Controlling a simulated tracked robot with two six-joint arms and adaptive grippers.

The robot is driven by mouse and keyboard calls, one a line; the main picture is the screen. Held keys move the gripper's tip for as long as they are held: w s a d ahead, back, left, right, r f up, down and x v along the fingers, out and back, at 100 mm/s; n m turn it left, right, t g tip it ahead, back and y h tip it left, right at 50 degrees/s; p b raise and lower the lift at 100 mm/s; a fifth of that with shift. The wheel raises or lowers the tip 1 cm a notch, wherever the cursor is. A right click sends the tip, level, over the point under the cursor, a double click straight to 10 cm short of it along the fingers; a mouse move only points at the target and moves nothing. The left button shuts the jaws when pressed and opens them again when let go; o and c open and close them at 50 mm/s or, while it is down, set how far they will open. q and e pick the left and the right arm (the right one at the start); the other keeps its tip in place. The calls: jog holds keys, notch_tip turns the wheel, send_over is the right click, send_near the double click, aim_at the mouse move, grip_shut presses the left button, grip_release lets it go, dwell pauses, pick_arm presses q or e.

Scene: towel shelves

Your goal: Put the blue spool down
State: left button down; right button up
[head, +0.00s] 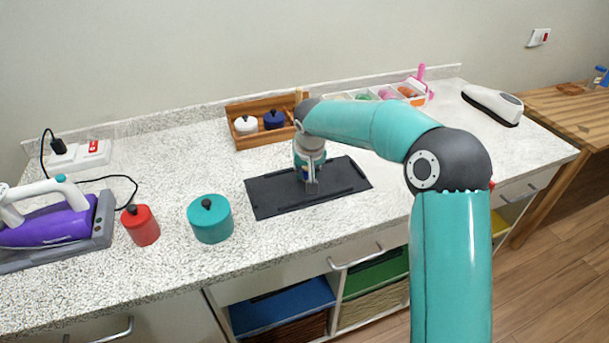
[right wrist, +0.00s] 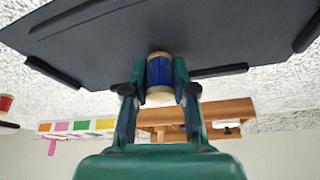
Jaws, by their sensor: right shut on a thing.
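The blue spool (right wrist: 159,72) has blue thread and pale wooden ends. In the right wrist view it sits between the two fingers of my right gripper (right wrist: 158,90), which is shut on it. In the head view my right gripper (head: 311,187) points down over the black tray (head: 268,198), and only a bit of blue shows at the fingers. The tray is flat and dark with low raised strips along its edges; it also fills the top of the right wrist view (right wrist: 215,30). I cannot tell whether the spool touches the tray. My left gripper is not in view.
A wooden box (head: 257,138) with a white pot (head: 245,126) and a dark blue pot (head: 273,121) stands behind the tray. A teal canister (head: 210,220) and a red canister (head: 141,227) stand left. A purple iron (head: 45,228) is farther left. Worktop right of the tray is partly clear.

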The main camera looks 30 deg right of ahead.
jog(key=shift+f, duration=0.55)
jog(key=shift+f, duration=0.1)
jog(key=o, duration=0.8)
jog(key=v, duration=1.2)
jog(key=shift+s, duration=0.1)
